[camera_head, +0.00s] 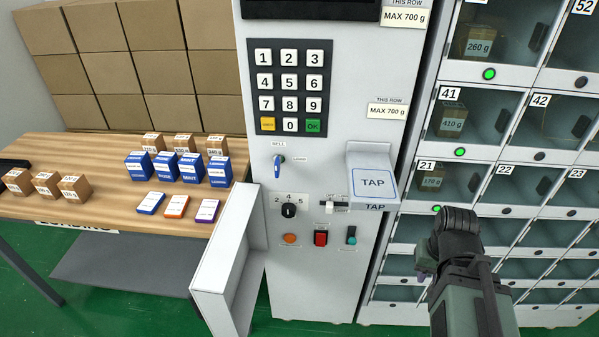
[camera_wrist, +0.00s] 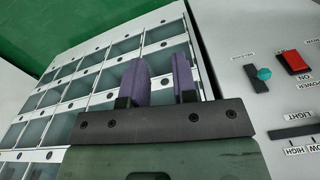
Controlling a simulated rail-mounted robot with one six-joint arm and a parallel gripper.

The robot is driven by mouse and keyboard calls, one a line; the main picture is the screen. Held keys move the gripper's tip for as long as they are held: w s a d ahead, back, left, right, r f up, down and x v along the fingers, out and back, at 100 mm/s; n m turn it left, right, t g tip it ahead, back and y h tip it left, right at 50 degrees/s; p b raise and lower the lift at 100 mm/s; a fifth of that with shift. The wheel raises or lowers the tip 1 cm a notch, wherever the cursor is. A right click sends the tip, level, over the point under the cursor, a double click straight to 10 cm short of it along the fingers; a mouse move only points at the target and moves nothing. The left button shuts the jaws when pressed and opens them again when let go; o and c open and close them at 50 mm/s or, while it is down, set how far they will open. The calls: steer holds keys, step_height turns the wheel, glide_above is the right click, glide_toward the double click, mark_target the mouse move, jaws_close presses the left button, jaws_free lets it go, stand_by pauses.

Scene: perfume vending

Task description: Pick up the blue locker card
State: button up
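The blue locker card (camera_head: 150,203) lies flat on the wooden table at the left of the head view. It is the leftmost of three cards in a row. My gripper (camera_head: 424,264) is far to the right of it, in front of the lockers. In the wrist view, my gripper (camera_wrist: 161,80) shows two purple finger pads apart with nothing between them. The blue card is not in the wrist view.
An orange card (camera_head: 175,206) and a purple card (camera_head: 207,211) lie beside the blue one. Blue boxes (camera_head: 190,168) stand behind the cards, and small brown boxes (camera_head: 46,184) stand to the left. An open white door (camera_head: 228,262) juts out between table and machine panel (camera_head: 330,240).

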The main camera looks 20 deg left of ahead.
steer(key=o, duration=1.1)
